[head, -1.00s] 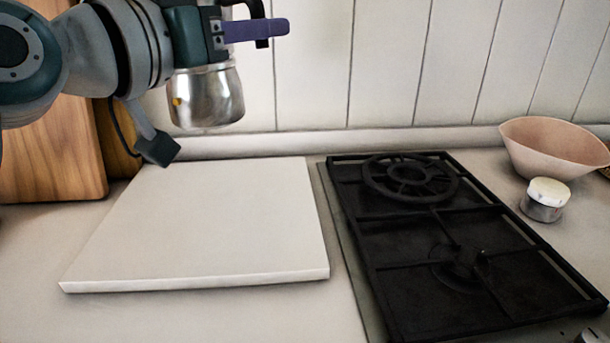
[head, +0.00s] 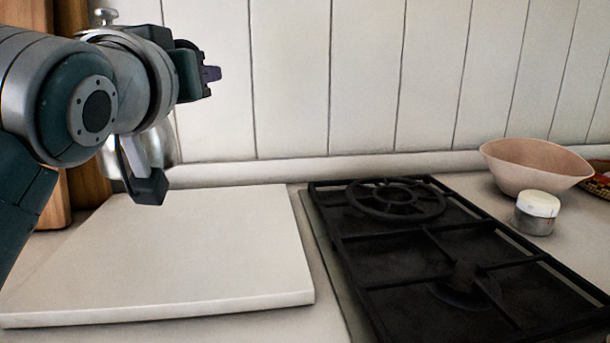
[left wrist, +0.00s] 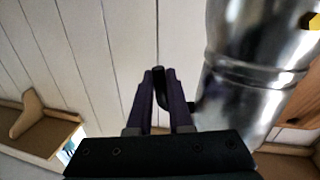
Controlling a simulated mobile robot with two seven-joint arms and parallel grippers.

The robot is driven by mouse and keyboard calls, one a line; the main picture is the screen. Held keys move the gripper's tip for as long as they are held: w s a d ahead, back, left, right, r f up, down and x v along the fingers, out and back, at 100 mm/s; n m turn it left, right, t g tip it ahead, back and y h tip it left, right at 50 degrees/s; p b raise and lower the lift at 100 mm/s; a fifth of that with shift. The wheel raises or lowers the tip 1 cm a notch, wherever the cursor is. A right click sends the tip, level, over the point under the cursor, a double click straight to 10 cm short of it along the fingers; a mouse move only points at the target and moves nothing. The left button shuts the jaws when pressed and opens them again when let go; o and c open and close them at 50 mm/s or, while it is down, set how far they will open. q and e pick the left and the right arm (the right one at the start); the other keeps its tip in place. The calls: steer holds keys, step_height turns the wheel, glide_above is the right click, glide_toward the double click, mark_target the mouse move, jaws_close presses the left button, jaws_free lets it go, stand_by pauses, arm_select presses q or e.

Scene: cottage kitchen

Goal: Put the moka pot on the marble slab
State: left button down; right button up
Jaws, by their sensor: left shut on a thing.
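The silver moka pot (head: 165,147) is held up near the back left of the marble slab, mostly hidden behind my left wrist. Its lid knob shows above the wrist in the head view. In the left wrist view its shiny metal body (left wrist: 250,75) stands right of the fingers. My left gripper (head: 209,74) is shut on the pot's black handle (left wrist: 161,88), which shows between the purple fingertips (left wrist: 162,80). The pale marble slab (head: 190,245) lies flat and bare on the counter. The gap between pot and slab is hard to judge. My right gripper is out of view.
A black gas hob (head: 440,240) lies close to the slab's right side. A pink bowl (head: 530,165) and a small white-lidded jar (head: 537,212) stand beyond it. Wooden boards (head: 85,190) stand at the left, close to my arm. The panelled wall is behind.

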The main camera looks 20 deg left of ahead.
mark_target(159, 143)
arm_select(q)
step_height(159, 143, down, 11)
steer(key=b, duration=0.3)
steer(key=shift+r, duration=0.2)
steer(key=c, duration=1.3)
jaws_free()
steer(key=shift+f, duration=0.2)
steer(key=o, duration=0.5)
steer(key=shift+c, duration=0.2)
steer(key=shift+r, duration=0.2)
